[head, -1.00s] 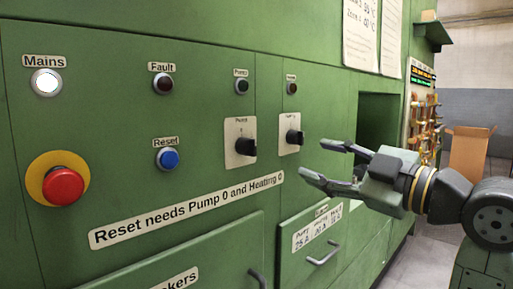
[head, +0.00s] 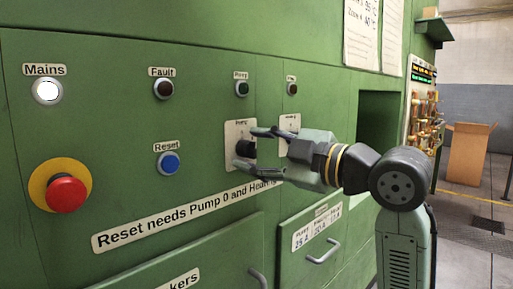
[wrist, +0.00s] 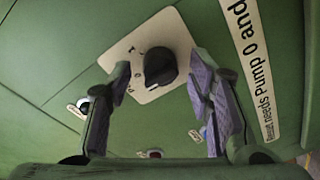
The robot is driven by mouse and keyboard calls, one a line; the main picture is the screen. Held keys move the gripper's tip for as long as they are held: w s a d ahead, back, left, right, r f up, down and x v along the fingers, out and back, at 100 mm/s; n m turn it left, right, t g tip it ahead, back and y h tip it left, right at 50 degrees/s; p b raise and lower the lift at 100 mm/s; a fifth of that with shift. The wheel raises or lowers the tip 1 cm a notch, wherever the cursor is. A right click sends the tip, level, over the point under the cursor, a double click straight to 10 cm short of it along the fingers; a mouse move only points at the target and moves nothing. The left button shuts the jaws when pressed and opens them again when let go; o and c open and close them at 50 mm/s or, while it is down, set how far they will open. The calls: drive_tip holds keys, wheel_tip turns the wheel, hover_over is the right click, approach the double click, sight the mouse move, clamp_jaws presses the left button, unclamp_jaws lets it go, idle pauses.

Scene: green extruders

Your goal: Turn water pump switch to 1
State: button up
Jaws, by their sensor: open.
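The pump switch is a black rotary knob (head: 244,148) on a pale plate (head: 235,128) labelled Pump on the green panel. In the wrist view the black knob (wrist: 160,68) sits between my finger pads, in front of its pale plate (wrist: 148,38). My gripper (head: 252,149) is open, with one finger above and one below the knob in the head view; it also shows in the wrist view (wrist: 162,88). I see a gap on both sides, so the fingers do not clearly touch the knob. The knob's exact setting is hard to read.
A second switch plate (head: 289,124), for heating, is right beside, its knob hidden by my gripper. A blue Reset button (head: 168,163), a red emergency stop (head: 66,194) and a lit Mains lamp (head: 47,91) are to the left. Drawer handles (head: 323,252) stick out below.

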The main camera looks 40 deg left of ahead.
drive_tip(key=shift+c, duration=0.4)
clamp_jaws()
drive_tip(key=shift+m, duration=0.3)
drive_tip(key=m+p, duration=0.1)
drive_tip(key=m, duration=0.4)
drive_tip(key=shift+r+m+y+p, duration=0.1)
drive_tip(key=shift+m+y+p, duration=0.2)
drive_tip(key=m+t+p, duration=0.1)
drive_tip(key=m+p, duration=0.1)
drive_tip(key=m, duration=0.4)
drive_tip(key=shift+w, duration=0.1)
drive_tip(key=shift+m, duration=0.3)
idle(0.4)
drive_tip(key=shift+o, duration=0.4)
unclamp_jaws()
